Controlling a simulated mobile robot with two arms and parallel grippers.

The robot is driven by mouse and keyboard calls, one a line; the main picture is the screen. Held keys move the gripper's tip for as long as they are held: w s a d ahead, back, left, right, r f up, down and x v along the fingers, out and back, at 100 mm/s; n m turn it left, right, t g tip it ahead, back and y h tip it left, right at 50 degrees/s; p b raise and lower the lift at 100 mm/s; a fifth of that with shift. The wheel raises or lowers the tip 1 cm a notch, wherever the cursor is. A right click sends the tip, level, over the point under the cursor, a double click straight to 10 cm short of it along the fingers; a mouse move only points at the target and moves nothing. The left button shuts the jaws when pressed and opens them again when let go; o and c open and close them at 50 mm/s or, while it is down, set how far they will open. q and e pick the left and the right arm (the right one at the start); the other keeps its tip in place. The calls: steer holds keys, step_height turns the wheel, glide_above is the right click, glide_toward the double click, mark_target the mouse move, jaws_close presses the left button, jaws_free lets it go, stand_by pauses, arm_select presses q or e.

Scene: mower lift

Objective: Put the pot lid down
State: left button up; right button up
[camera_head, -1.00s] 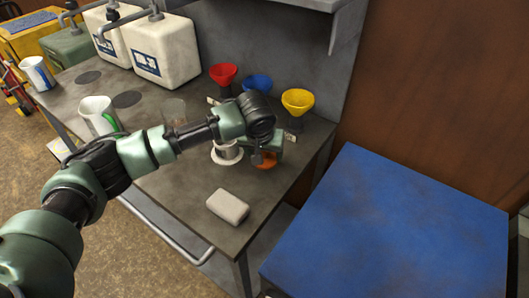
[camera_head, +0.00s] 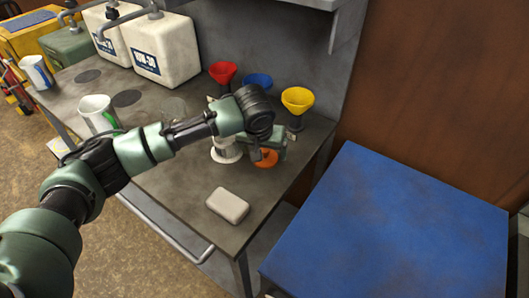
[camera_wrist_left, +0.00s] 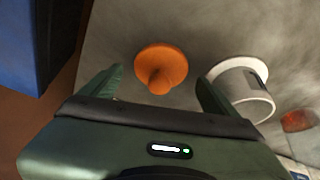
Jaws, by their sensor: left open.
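The orange pot lid (camera_head: 265,159), a round disc with a knob, lies on the grey bench top near its right end. In the left wrist view the lid (camera_wrist_left: 160,68) lies knob up between and just beyond my finger tips, with gaps on both sides. My left gripper (camera_wrist_left: 160,85) is open and empty; in the head view the gripper (camera_head: 268,150) is above the lid and partly hides it. A white pot on a round base (camera_head: 226,154) stands just left of the lid, and it also shows in the left wrist view (camera_wrist_left: 245,90). My right gripper is out of view.
Red (camera_head: 222,73), blue (camera_head: 257,82) and yellow (camera_head: 298,100) funnels stand along the bench's back. A pale block (camera_head: 228,206) lies near the front edge. A blue-topped surface (camera_head: 390,225) is right, bare.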

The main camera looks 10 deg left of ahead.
arm_select(q)
steer(key=v, duration=1)
steer(key=shift+r, duration=0.2)
steer(key=shift+s, duration=0.15)
